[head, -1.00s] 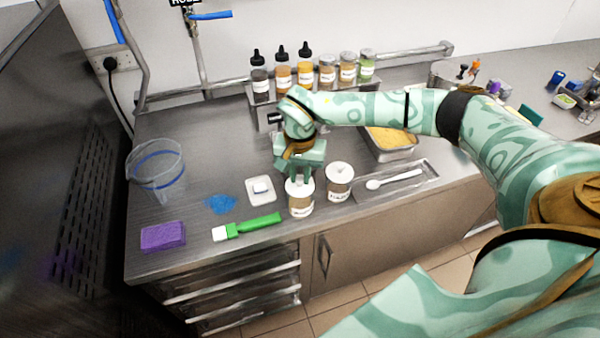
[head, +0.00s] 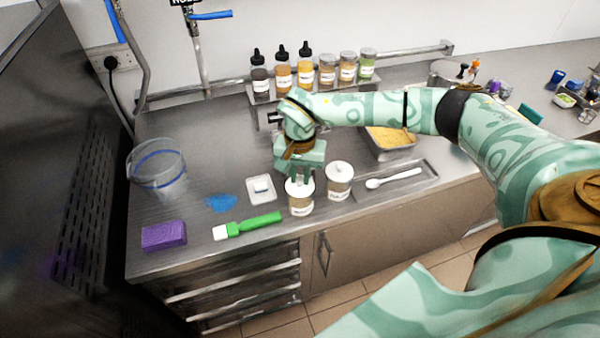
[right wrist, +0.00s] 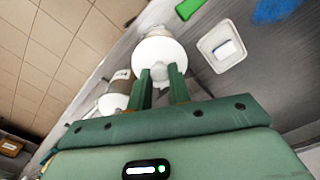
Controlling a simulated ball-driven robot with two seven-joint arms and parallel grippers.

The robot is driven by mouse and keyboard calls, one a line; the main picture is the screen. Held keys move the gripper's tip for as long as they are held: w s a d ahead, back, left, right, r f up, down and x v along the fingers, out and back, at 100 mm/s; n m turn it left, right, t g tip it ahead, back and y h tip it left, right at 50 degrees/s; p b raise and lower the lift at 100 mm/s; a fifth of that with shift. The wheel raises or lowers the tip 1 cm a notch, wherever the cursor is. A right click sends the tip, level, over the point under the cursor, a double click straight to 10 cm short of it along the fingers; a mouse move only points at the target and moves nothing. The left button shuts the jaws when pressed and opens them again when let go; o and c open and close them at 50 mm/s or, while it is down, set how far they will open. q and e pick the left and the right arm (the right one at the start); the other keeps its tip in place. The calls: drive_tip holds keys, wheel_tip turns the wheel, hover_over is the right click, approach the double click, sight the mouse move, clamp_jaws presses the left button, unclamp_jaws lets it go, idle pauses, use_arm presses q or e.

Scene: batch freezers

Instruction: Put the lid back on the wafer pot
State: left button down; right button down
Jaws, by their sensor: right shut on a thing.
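My right gripper (head: 300,174) is shut on the knob of a white round lid (head: 298,186). The lid sits at the mouth of a pot with a brown and white label (head: 301,206), near the counter's front edge. The label is too small to read surely. In the right wrist view my fingers (right wrist: 164,88) pinch the knob from both sides, with the white lid (right wrist: 160,50) beneath. Whether the lid is fully seated is hard to tell. A similar lidded pot (head: 340,185) stands close to the right. My left gripper is not in view.
A white dish (head: 252,198), green brush (head: 248,226), purple sponge (head: 163,235) and clear jug (head: 157,165) are to the left. A tray with a white spoon (head: 415,182) is to the right. Bottles and jars (head: 306,75) stand behind.

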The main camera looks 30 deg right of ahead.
idle(0.4)
drive_tip(key=c, duration=0.7)
unclamp_jaws()
wheel_tip(320, 180, up, 7)
drive_tip(key=p, duration=0.6)
drive_tip(key=shift+p, duration=0.35)
clamp_jaws()
